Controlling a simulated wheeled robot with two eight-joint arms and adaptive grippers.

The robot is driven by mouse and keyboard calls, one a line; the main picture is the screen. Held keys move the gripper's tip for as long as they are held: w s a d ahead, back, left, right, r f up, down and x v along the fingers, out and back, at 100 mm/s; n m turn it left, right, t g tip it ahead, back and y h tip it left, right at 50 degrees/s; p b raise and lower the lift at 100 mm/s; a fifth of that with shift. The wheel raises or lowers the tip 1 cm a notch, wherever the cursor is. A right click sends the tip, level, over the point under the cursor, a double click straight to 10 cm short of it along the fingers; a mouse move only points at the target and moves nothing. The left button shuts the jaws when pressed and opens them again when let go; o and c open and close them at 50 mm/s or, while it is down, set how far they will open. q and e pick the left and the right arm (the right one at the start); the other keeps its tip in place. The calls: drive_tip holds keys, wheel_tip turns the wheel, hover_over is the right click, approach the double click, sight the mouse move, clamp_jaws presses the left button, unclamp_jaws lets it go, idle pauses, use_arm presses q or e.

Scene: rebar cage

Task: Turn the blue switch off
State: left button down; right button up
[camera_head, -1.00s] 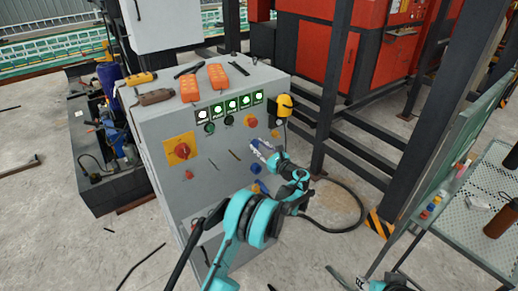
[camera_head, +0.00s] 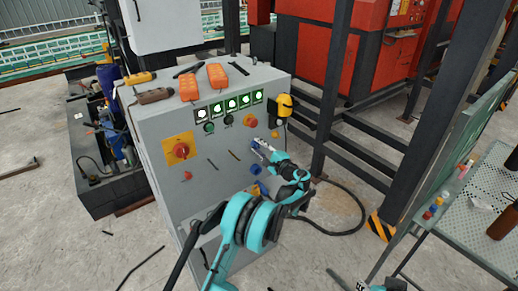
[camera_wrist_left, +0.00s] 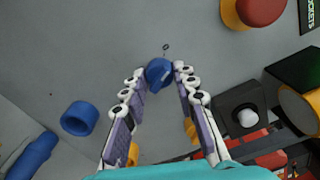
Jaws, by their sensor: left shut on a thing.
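The blue switch (camera_wrist_left: 158,72) is a round blue knob on the grey cabinet face, seen in the left wrist view. My left gripper (camera_wrist_left: 161,76) has its two fingertips closed on either side of it. In the head view my left gripper (camera_head: 261,150) is against the right part of the cabinet front and hides the switch there. The switch's exact turn angle is hard to read. Part of my right arm (camera_head: 388,284) shows at the bottom edge of the head view; its jaws are too cut off to read.
The grey cabinet (camera_head: 215,190) carries a red knob on a yellow plate (camera_head: 181,151), a row of lit indicators (camera_head: 231,106) and a red button (camera_head: 250,121). A blue socket (camera_wrist_left: 80,118) lies beside the switch. A dark post (camera_head: 337,90) stands right of the cabinet.

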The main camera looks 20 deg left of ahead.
use_arm(q)
drive_tip(key=shift+n, duration=2)
drive_tip(key=c, duration=1.2)
unclamp_jaws()
drive_tip(key=v, duration=1.2)
drive_tip(key=shift+a, duration=0.1)
